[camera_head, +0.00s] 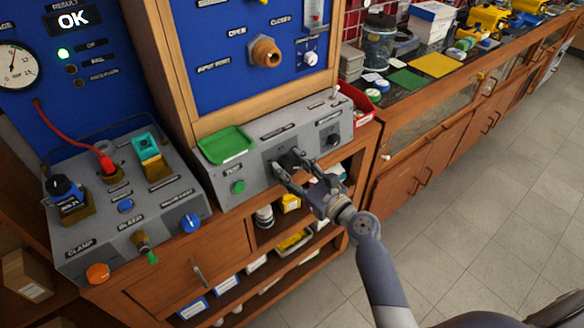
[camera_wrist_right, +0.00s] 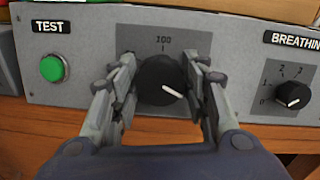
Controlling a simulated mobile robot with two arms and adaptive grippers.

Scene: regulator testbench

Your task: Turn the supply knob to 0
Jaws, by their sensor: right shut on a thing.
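In the right wrist view, a round black knob (camera_wrist_right: 161,80) with a white pointer line sits on a grey panel under a mark that looks like "100". Its pointer line aims to the lower right. My right gripper (camera_wrist_right: 160,82) has one finger on each side of the knob and is shut on it. In the head view the same gripper (camera_head: 282,167) reaches the front of the grey panel box (camera_head: 300,130), and its fingers partly cover the knob. The knob's name label is not readable. My left gripper is not in view.
A green TEST button (camera_wrist_right: 53,68) is left of the knob and a smaller BREATHING knob (camera_wrist_right: 293,95) is right of it. A green tray (camera_head: 226,145) lies on the box. A second console (camera_head: 115,250) with a blue knob (camera_head: 190,222) stands left. Open shelves are below.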

